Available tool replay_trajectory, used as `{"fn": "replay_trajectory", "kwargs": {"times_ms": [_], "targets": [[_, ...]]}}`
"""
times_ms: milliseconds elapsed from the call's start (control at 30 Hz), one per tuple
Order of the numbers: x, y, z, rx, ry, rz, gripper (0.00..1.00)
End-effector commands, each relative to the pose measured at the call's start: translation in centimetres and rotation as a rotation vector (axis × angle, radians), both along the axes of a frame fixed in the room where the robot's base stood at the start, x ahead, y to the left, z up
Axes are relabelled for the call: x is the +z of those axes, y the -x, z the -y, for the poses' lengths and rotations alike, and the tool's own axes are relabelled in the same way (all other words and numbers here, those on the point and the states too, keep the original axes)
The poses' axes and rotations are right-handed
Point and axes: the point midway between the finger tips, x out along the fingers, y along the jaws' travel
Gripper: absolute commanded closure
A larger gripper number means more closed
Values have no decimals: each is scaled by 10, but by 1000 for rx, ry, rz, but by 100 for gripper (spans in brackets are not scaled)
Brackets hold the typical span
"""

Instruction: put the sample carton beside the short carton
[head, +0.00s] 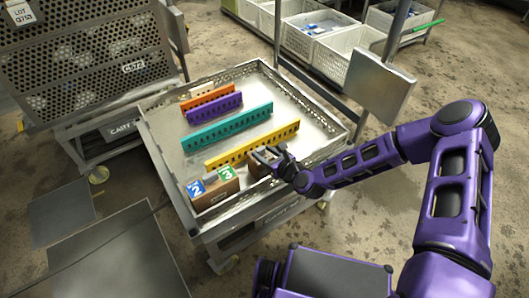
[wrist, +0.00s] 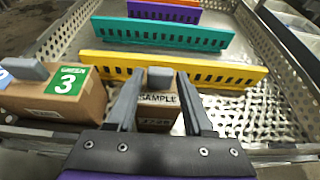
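The sample carton (wrist: 158,116), a small brown box labelled SAMPLE with a grey knob on top, stands in the tray in front of the yellow divider. In the head view it is mostly hidden by my gripper (head: 272,155). In the wrist view my gripper (wrist: 160,92) has its fingers apart, one each side of the knob; no firm grip shows. Left of it stands a brown carton with a green 3 label (wrist: 68,82), also in the head view (head: 227,174). I cannot tell which is the short carton.
Yellow (head: 230,155), teal (head: 205,138), purple (head: 205,110) and orange (head: 200,100) perforated dividers cross the metal tray (head: 163,165). The tray has raised walls. A small gap lies between the green-labelled carton and the sample carton. A grey panel (head: 380,88) stands behind my arm.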

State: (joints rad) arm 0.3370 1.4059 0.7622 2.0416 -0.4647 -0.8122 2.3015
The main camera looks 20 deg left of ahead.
Motion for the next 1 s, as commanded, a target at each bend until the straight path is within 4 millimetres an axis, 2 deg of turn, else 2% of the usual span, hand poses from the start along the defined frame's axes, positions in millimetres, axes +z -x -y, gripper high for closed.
{"fn": "replay_trajectory", "kwargs": {"times_ms": [33,100,467,1000], "targets": [[0,0,0,0,0,0,37],[0,0,0,0,0,0,29],[4,0,0,1,1,3,29],[43,61,73,-2,0,0,29]]}}
